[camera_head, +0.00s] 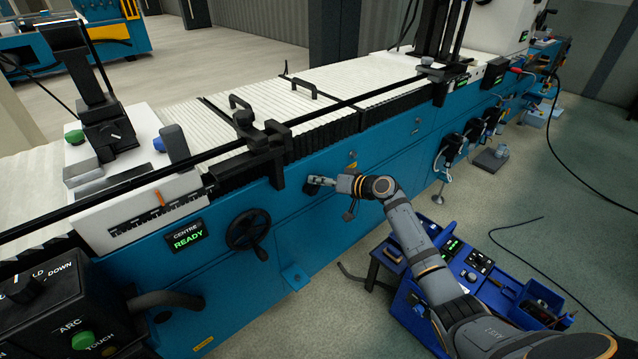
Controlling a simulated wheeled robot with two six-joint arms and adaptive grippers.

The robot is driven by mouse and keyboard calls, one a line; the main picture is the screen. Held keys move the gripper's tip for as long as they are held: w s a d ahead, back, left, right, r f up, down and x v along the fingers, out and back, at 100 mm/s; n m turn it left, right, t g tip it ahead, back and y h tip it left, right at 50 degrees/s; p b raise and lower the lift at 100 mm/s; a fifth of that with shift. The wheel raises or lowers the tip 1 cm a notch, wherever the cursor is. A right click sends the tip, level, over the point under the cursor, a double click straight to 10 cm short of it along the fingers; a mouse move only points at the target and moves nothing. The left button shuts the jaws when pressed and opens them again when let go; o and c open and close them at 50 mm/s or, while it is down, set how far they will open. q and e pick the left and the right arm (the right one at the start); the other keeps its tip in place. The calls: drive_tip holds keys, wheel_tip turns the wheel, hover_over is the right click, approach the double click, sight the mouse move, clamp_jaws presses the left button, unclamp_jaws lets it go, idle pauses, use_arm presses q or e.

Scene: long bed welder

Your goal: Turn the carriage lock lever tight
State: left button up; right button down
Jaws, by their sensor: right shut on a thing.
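My right arm reaches in from the lower right to the blue front of the long bed welder (385,150). My right gripper (322,182) is at the front panel, shut on a small dark part, the carriage lock lever (311,187). The fingers cover much of the lever, so its angle cannot be told. My left gripper is out of view.
A black handwheel (249,230) and a green "CENTRE READY" display (187,236) are left of the gripper. A black clamp bracket (266,150) juts out just above left. A blue tool cart (470,275) stands below my arm. Cables lie on the floor at right.

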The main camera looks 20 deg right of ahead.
idle(0.3)
drive_tip(key=c, duration=1.2)
unclamp_jaws()
drive_tip(key=v, duration=1.2)
